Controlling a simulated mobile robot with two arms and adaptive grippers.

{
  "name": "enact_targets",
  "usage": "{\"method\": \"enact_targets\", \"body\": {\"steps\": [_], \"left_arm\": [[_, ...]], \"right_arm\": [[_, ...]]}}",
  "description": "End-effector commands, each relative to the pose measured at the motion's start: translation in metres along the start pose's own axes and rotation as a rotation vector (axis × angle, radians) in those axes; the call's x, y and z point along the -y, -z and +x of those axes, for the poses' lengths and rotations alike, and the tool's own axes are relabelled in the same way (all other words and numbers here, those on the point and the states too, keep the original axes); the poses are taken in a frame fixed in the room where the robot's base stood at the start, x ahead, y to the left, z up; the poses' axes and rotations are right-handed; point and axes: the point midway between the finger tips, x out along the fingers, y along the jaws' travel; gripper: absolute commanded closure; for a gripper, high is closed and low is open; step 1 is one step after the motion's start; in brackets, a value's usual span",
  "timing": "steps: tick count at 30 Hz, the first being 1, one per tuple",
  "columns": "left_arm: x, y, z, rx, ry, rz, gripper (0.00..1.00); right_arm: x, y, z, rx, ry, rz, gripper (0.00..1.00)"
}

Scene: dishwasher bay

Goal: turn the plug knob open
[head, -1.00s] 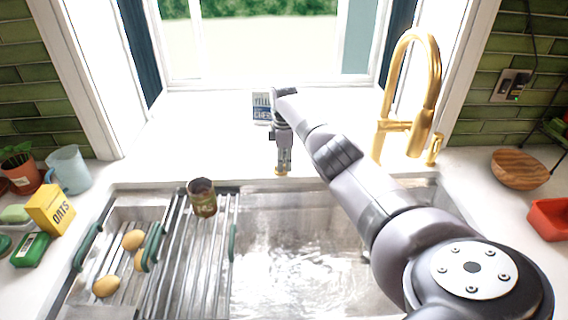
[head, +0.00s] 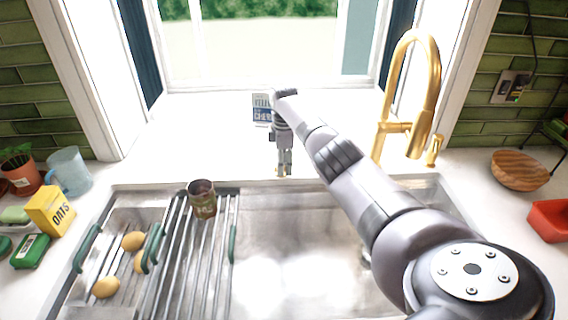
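The plug knob (head: 282,175) is a small gold piece at the back rim of the sink, mostly hidden under my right gripper. My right gripper (head: 284,170) points down over it, with its fingertips at the knob. The fingers look close around the knob, but the grip is too small to make out surely. The sink basin (head: 290,235) shows a bare metal floor with bright glare. My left gripper is not in view.
A rack (head: 232,245) with a can (head: 202,198) and several potatoes (head: 105,287) covers the sink's left side. A gold faucet (head: 434,90) stands at the back right. A blue-white box (head: 262,108) is behind my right gripper.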

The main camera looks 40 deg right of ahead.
Motion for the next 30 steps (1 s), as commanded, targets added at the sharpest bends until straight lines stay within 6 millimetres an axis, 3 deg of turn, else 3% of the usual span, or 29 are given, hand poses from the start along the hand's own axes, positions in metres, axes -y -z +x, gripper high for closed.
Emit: {"method": "enact_targets", "body": {"steps": [5,15,21,30], "left_arm": [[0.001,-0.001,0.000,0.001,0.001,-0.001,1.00],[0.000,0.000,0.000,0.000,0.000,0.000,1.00],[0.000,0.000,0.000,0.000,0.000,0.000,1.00],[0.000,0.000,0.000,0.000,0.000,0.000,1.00]], "right_arm": [[-0.001,0.000,-0.009,-0.001,-0.002,0.000,0.69],[-0.001,0.001,-0.078,-0.003,-0.004,0.000,0.69],[-0.001,0.000,-0.109,-0.001,-0.002,0.000,0.69],[0.000,0.000,-0.120,0.000,0.001,0.000,0.69]]}}
